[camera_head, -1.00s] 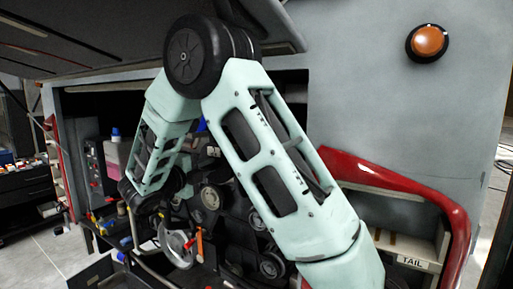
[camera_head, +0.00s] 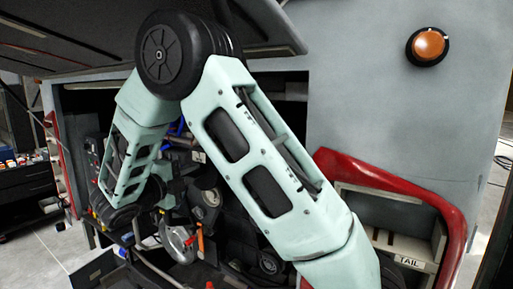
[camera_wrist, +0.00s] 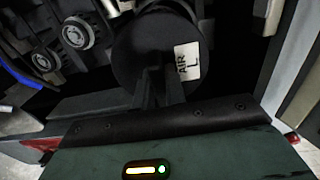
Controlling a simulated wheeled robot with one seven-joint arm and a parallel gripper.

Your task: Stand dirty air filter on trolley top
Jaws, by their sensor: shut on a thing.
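In the wrist view a dark round cylinder, which I take to be the air filter (camera_wrist: 140,50), has a white label reading "AIR L". My gripper (camera_wrist: 163,82) is shut on it, its dark fingers against the lower part of the cylinder. How dirty it is cannot be told in this dark view. In the head view my gripper and the filter are hidden behind my own arm. A dark cabinet with small items on its top, perhaps the trolley (camera_head: 28,186), stands at the left edge.
The open engine bay holds pulleys (camera_head: 210,197), seen behind and below my arm. A red curved frame (camera_head: 455,215) and a shelf marked "TAIL" (camera_head: 410,262) are at the right. A raised dark flap (camera_head: 80,40) hangs overhead. Bare floor (camera_head: 45,250) shows at the lower left.

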